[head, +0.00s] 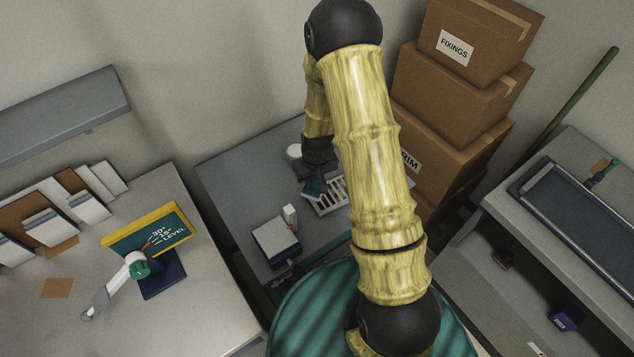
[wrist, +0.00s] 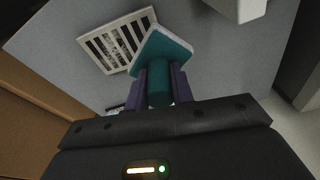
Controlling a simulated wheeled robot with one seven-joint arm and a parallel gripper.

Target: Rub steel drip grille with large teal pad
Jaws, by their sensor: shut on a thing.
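The teal pad (wrist: 164,50) has a pale edge and a round teal handle. My gripper (wrist: 160,92) is shut on that handle, one purple finger on each side. The steel drip grille (wrist: 103,46) is a pale slatted frame on the grey table, left of the pad in the wrist view. The pad covers the grille's near right corner in that view; I cannot tell whether they touch. In the head view the pad (head: 312,189) is at the left end of the grille (head: 328,199), and my arm hides the grille's right part.
A grey-topped block (head: 276,241) and a small white box (head: 290,216) stand on the table's near side. A white round object (head: 294,152) stands behind the pad. Stacked cartons (head: 447,150) rise to the right. The table's left part (head: 235,180) is clear.

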